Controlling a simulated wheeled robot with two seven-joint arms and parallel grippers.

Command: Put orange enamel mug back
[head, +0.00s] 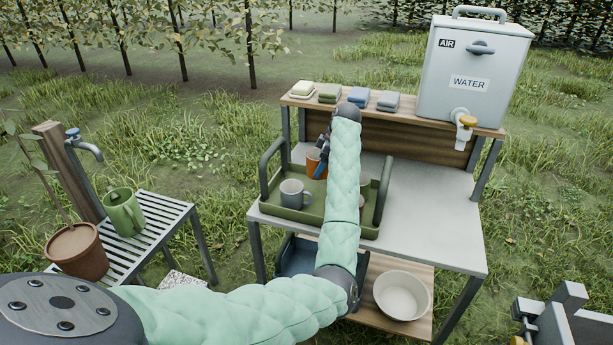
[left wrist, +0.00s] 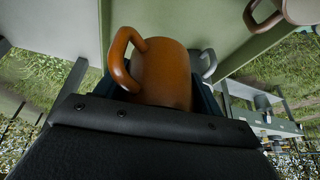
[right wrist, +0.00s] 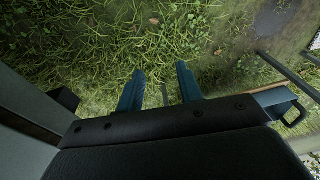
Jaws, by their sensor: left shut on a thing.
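The orange enamel mug (head: 313,162) is at the back of the green tray (head: 308,215) on the table. My left gripper (head: 322,160) is shut on it. In the left wrist view the orange mug (left wrist: 163,75) fills the space between the blue fingers, with its handle to the left. I cannot tell whether its base touches the tray. A grey mug (head: 292,194) stands in the tray, in front and to the left. My forearm hides the tray's middle. My right gripper (right wrist: 160,88) is open and empty over grass in the right wrist view.
A water tank (head: 470,75) and several folded cloths (head: 358,97) stand on the back shelf. The grey tabletop (head: 430,215) right of the tray is clear. A white bowl (head: 402,294) sits on the lower shelf. A slatted bench (head: 165,225) at left holds a green watering can (head: 122,211).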

